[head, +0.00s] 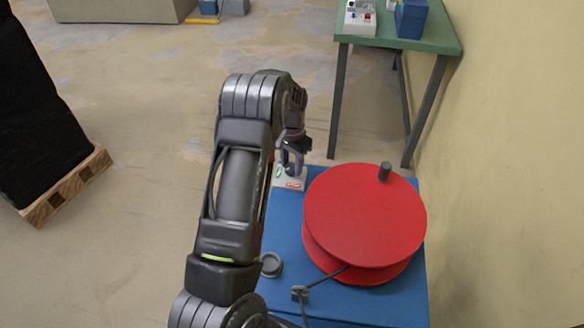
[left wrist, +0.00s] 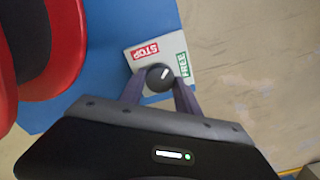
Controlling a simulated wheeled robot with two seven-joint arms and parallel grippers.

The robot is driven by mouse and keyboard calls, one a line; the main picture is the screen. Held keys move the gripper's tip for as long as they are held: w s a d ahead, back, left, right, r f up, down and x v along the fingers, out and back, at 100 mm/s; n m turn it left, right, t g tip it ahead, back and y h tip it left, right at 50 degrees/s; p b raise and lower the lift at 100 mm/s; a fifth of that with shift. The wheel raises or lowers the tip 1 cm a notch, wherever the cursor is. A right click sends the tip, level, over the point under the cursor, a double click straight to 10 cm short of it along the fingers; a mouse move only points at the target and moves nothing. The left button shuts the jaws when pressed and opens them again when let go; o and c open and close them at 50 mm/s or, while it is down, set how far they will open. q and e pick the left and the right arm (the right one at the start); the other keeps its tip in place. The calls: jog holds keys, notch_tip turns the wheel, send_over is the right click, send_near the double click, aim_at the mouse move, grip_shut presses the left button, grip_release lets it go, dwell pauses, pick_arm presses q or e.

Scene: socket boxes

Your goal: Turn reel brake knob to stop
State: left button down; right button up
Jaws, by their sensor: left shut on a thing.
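The brake knob (left wrist: 159,77) is dark and round, with a short white mark pointing up and right in the left wrist view, between the two labels and nearer the green FREE label (left wrist: 183,64). The red STOP label (left wrist: 144,51) is at its upper left. Both are on a pale plate (left wrist: 135,60), which also shows in the head view (head: 290,182). My left gripper (left wrist: 159,84) has its fingers on both sides of the knob and is shut on it; in the head view the gripper (head: 293,165) hides the knob. My right gripper is not in view.
A red reel (head: 365,215) with a dark peg stands on the blue bench (head: 290,240), right of the plate. A grey round part (head: 271,264) and a cable guide (head: 299,293) are in front. A green table (head: 435,35) stands behind, and a wall is at right.

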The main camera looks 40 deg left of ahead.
aim_at(292, 167)
pick_arm(q)
jog(key=n+b, duration=0.1)
jog(key=n, duration=0.3)
jog(key=shift+n, duration=0.3)
jog(key=n+b, duration=0.1)
jog(key=n, duration=0.3)
jog(key=shift+n, duration=0.4)
jog(key=c, duration=0.9)
grip_release()
jog(key=shift+r, duration=3.9)
